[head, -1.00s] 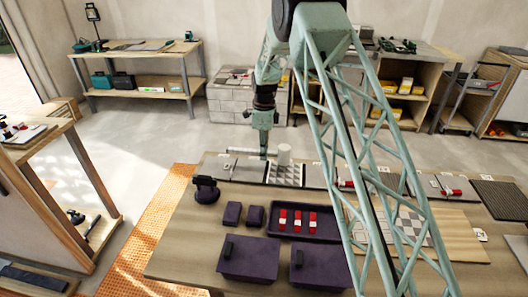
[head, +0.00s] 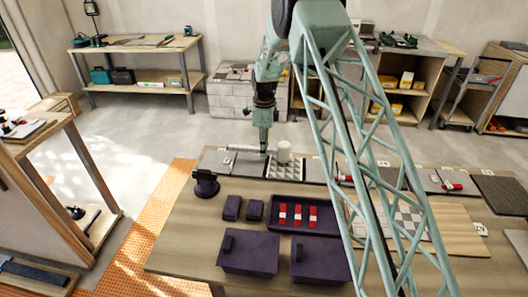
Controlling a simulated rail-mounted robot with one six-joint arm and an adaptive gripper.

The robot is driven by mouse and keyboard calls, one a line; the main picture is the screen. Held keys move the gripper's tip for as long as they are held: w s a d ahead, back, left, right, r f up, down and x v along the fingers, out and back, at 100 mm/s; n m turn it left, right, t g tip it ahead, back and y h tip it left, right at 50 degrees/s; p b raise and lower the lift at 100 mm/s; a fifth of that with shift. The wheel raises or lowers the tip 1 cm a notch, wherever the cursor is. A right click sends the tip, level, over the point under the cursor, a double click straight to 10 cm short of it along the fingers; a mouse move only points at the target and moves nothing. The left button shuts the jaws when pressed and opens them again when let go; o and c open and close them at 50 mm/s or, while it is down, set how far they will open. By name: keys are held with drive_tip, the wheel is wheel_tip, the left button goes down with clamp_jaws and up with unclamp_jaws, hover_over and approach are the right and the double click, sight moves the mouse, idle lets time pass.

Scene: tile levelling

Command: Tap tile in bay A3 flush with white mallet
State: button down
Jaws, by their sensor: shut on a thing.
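My gripper (head: 264,151) is shut on the handle (head: 242,148) of the white mallet, just above the back row of the bench. The handle lies roughly level, pointing left. I cannot tell whether the head touches this tile. Plain grey tiles lie on both sides of it. The bay labels are too small to read, and the tile's height against its neighbours cannot be judged.
A dark tray (head: 331,222) with several red-and-white pieces lies in front of the row. Purple lidded boxes (head: 249,254) and small purple blocks stand nearer me. A dark purple holder (head: 205,183) stands at left. Red-handled items (head: 452,187) lie on tiles at right.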

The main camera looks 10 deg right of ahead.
drive_tip(key=shift+r+p, duration=0.95)
drive_tip(key=shift+r, duration=1.35)
wheel_tip(320, 180, down, 6)
drive_tip(key=shift+r+b, duration=0.2)
drive_tip(key=shift+b, duration=0.85)
drive_tip(key=shift+r+p, duration=1.25)
drive_tip(key=shift+r, duration=1.4)
